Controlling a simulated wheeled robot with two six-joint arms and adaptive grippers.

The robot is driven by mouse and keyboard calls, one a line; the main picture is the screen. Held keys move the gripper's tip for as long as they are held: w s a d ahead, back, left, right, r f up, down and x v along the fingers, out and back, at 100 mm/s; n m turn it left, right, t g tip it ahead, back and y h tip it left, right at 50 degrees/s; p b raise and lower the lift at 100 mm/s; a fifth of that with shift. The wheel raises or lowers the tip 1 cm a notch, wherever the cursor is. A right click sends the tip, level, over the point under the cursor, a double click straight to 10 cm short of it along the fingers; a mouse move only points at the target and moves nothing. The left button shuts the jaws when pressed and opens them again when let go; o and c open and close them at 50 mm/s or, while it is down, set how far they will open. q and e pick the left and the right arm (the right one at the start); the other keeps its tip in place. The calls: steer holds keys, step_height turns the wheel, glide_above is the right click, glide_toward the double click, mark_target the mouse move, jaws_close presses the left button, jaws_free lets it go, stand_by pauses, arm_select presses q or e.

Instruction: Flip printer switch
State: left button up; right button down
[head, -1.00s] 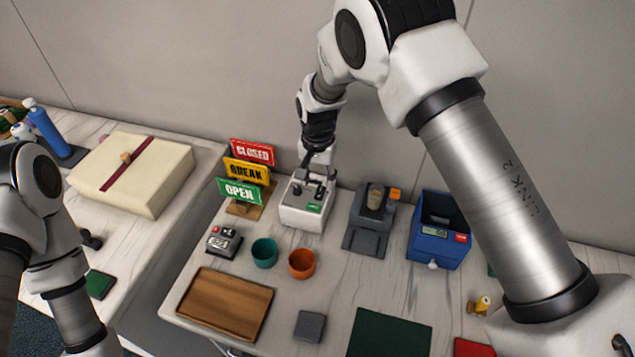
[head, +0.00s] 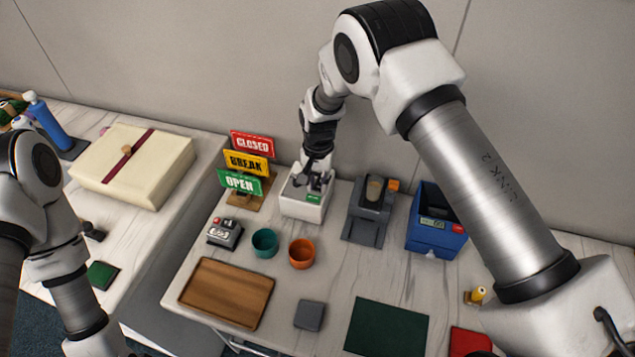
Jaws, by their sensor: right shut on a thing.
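The printer appears to be the small white box (head: 301,210) with a green label on its front, standing at the back of the right table. My right gripper (head: 312,187) is down on the box's top from above, with its dark fingers closed on a small part there. That part, which seems to be the switch, is hidden by the fingers, so its position cannot be told. My left arm comes in at the left edge. Its gripper is out of view.
Left of the printer stand CLOSED, BREAK and OPEN signs (head: 240,183). In front are a teal cup (head: 265,243) and an orange cup (head: 302,254). Right are a grey machine (head: 366,225) and a blue box (head: 433,240). A wooden tray (head: 227,292) lies front left.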

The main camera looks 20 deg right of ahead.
steer(key=shift+w+d+f+g+y+b, duration=0.1)
steer(key=shift+w+d+g+y+b, duration=0.05)
steer(key=shift+g+y+b, duration=0.25)
steer(key=shift+w+d+f+g+y+b, duration=0.1)
steer(key=shift+w+g+y+b, duration=0.15)
steer(key=shift+g, duration=0.25)
steer(key=shift+s+r+g+y, duration=0.15)
steer(key=shift+r+g+y, duration=0.05)
steer(key=shift+g+y, duration=0.1)
steer(key=c, duration=1.3)
jaws_free()
steer(key=o, duration=0.3)
